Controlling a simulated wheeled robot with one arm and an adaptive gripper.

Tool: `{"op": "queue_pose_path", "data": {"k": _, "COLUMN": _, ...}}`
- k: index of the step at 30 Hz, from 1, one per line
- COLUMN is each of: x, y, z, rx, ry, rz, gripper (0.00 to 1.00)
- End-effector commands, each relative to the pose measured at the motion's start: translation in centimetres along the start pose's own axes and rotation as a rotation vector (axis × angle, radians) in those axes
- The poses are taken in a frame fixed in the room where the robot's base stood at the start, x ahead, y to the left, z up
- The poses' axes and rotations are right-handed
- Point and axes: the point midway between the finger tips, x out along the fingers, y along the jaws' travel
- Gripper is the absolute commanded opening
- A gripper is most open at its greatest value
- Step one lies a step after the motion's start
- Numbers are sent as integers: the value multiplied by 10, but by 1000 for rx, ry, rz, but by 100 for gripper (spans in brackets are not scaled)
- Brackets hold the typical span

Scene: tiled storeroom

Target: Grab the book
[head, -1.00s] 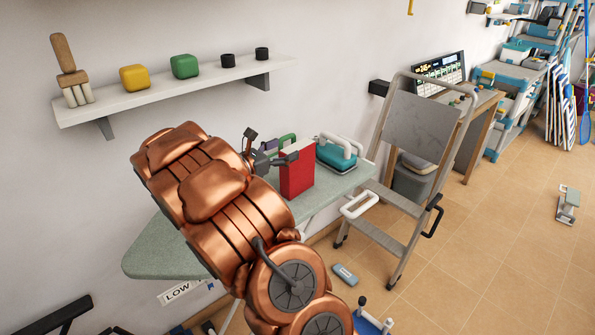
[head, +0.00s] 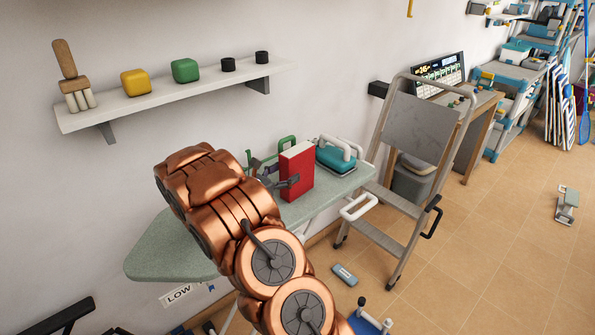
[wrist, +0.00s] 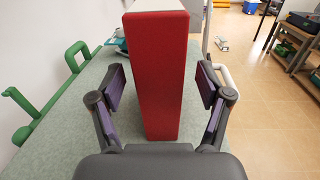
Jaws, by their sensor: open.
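A red book (head: 296,172) with pale page edges stands upright on the green-grey ironing board (head: 165,255). In the wrist view the book (wrist: 156,75) rises between the two fingers of my gripper (wrist: 163,95), its red spine facing the camera. My gripper is open, with one purple-padded finger on each side of the book and a visible gap to each side. In the head view my gripper (head: 272,172) is at the book's left side, partly hidden by my copper-coloured arm.
A green-handled object (wrist: 50,88) lies left of the book. A teal iron (head: 337,156) stands behind it on the board. A wall shelf (head: 180,92) holds several small items.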

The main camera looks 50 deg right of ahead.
Motion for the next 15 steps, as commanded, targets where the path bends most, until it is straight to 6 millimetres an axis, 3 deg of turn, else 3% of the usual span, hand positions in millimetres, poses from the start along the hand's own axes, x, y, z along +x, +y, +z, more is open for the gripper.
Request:
{"op": "queue_pose_path", "data": {"k": 7, "x": 15, "y": 0, "z": 2, "rx": 1, "ry": 0, "rz": 1, "gripper": 77}}
{"op": "queue_pose_path", "data": {"k": 15, "x": 50, "y": 0, "z": 2, "rx": 2, "ry": 1, "rz": 0, "gripper": 77}}
